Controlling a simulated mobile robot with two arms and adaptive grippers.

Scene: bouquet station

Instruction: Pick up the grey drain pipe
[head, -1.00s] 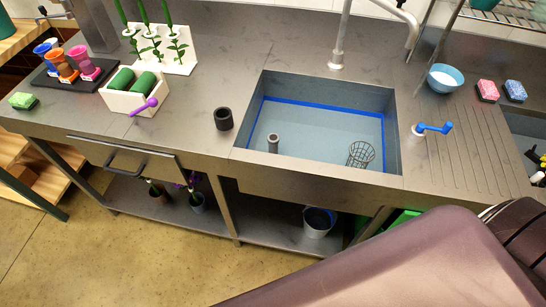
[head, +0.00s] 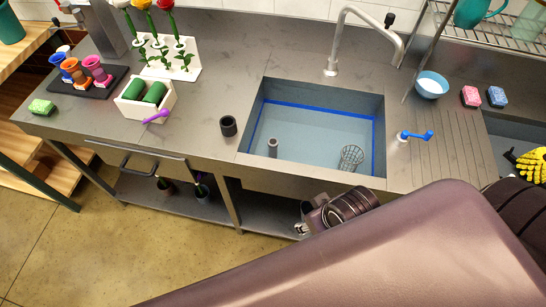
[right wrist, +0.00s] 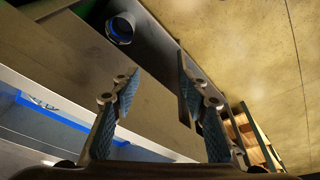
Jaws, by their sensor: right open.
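The grey drain pipe (head: 272,148) is a short grey cylinder. It stands upright on the floor of the sink (head: 317,114), near its front left corner, in the head view. My right gripper (right wrist: 158,95) is open, with nothing between its fingers in the right wrist view. In the head view my right wrist is low in front of the counter, below the sink's front edge and apart from the pipe. The pipe cannot be made out in the right wrist view. My left gripper is not in view.
A wire basket (head: 351,158) stands in the sink, right of the pipe. A dark cylinder (head: 228,126) stands on the counter left of the sink. The counter's front edge lies between my right gripper and the sink.

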